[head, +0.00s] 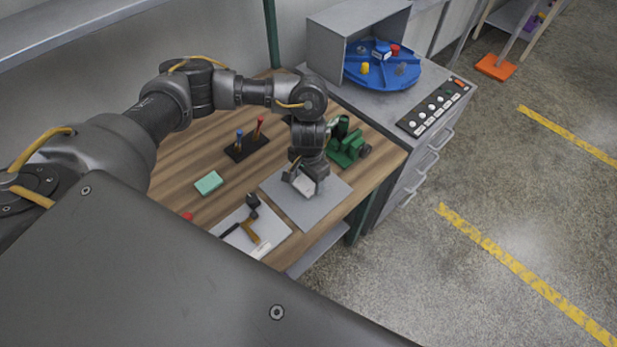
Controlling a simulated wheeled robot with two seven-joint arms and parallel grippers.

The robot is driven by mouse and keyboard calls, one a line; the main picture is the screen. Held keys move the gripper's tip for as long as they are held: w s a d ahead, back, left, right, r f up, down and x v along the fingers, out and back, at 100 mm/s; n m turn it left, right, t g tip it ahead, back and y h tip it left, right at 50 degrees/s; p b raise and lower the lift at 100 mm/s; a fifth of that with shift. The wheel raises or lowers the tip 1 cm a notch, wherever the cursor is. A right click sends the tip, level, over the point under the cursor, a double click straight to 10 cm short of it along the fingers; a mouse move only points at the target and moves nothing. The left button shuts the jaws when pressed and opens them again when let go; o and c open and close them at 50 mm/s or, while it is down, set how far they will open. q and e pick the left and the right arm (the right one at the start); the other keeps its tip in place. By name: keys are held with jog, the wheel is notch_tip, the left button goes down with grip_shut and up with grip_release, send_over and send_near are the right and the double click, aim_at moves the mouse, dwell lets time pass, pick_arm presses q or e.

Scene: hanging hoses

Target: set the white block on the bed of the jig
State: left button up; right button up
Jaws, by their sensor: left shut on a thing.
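My left gripper (299,172) reaches down over a flat grey plate (321,211) on the wooden workbench. It is shut on a white block (304,187), which shows just below the fingers over the plate. I cannot tell whether the block touches the plate. A green device with a dark round knob (346,150), perhaps a vise or clamp, stands just behind the plate, partly hidden by my left wrist. I cannot tell whether the plate or this device is the jig. My right gripper is not in view.
A white sheet (277,231) with a hammer-like tool (250,230) lies front left. A teal block (208,183) and a dark stand with upright tools (246,147) are on the bench (180,170). A grey cabinet with a blue wheel (383,77) stands behind right.

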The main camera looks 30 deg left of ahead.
pick_arm(q)
jog(key=shift+f, duration=0.1)
jog(key=o, duration=0.9)
jog(key=shift+o, duration=0.2)
